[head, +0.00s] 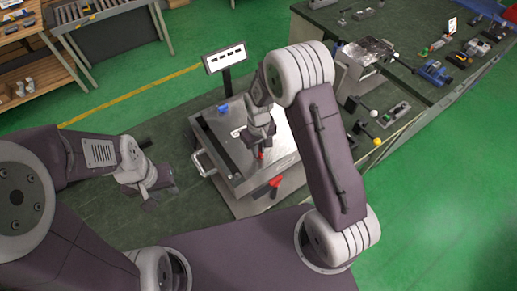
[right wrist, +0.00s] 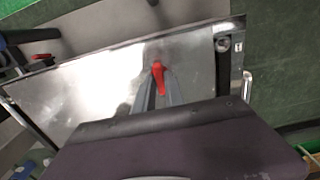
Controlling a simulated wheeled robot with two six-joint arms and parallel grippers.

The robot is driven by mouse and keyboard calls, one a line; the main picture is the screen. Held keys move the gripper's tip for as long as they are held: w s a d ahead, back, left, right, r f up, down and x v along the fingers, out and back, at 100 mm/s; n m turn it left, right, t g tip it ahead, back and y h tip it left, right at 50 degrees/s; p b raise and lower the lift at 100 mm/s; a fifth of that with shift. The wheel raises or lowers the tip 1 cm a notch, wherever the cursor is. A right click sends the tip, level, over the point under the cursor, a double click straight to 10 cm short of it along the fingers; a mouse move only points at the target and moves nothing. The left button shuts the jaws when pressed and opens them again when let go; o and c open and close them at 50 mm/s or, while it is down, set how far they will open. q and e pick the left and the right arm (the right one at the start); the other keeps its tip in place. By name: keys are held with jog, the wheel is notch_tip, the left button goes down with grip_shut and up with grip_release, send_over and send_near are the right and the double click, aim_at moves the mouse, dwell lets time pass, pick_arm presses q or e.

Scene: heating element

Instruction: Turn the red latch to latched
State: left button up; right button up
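A red handle (head: 262,155) stands on the top plate of the metal box (head: 225,150), just under my right gripper (head: 260,143). In the right wrist view this red handle (right wrist: 158,78) lies between the two fingertips of my right gripper (right wrist: 160,88), which look closed on it with little gap. A second red lever (head: 275,181) with a dark part sits at the box's front side, apart from my grippers; it also shows at the left of the right wrist view (right wrist: 42,57). My left gripper (head: 150,202) hangs left of the box, away from both; its fingers are too small to read.
A white sign (head: 224,57) on a dark post stands behind the box. A silver side handle (head: 203,163) sticks out from the box's left. A bench (head: 425,65) with tools and fixtures is at the right. Green table surface is clear left of the box.

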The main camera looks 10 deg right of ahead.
jog(key=o, duration=0.3)
notch_tip(320, 180, up, 9)
jog(key=b, duration=0.2)
jog(key=shift+s, duration=0.1)
dwell(0.5)
